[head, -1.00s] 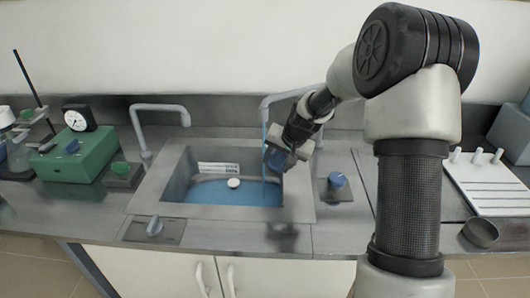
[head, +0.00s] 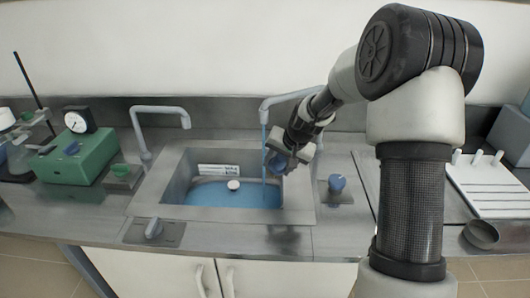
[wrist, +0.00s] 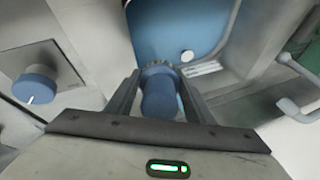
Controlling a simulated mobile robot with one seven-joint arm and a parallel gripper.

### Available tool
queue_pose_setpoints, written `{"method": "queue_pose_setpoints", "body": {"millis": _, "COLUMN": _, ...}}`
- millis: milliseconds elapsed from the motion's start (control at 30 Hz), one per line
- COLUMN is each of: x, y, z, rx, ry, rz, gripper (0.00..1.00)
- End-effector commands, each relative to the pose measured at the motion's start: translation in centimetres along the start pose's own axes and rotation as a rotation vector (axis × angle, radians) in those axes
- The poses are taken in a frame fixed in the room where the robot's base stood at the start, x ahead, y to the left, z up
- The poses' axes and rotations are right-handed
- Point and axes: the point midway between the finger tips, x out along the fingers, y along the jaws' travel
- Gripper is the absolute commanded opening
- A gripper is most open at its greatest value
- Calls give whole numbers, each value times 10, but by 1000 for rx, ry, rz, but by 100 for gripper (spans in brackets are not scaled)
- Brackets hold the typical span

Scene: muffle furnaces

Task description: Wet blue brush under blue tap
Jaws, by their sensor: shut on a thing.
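My gripper (head: 284,157) is over the right side of the sink and shut on the blue brush (head: 279,163). In the wrist view the blue brush (wrist: 160,95) sits between the two fingers (wrist: 158,92), its round blue handle toward the camera. Its far end is mostly hidden. The right-hand tap (head: 285,97) is grey, and a thin blue stream (head: 264,140) runs from its spout down into the sink. The brush is close beside the stream; I cannot tell whether they touch. A blue knob (head: 337,183) stands right of the sink and shows in the wrist view (wrist: 36,88).
The sink (head: 170,210) has a blue bottom with a white round piece (head: 233,185). A second grey tap (head: 158,108) stands at its left. Left are a green-knob block (head: 121,171) and a green device (head: 78,153). A white rack (head: 490,190) and small bowl (head: 482,234) are right.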

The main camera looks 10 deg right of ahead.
Motion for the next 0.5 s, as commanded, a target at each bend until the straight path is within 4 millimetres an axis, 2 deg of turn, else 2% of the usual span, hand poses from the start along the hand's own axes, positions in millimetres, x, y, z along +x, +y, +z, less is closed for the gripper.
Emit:
{"method": "queue_pose_setpoints", "body": {"millis": 367, "x": -1, "y": 0, "z": 0, "rx": 0, "ry": 1, "rz": 0, "gripper": 30}}
{"method": "queue_pose_setpoints", "body": {"millis": 500, "x": -10, "y": 3, "z": 1, "rx": 2, "ry": 2, "rz": 0, "gripper": 30}}
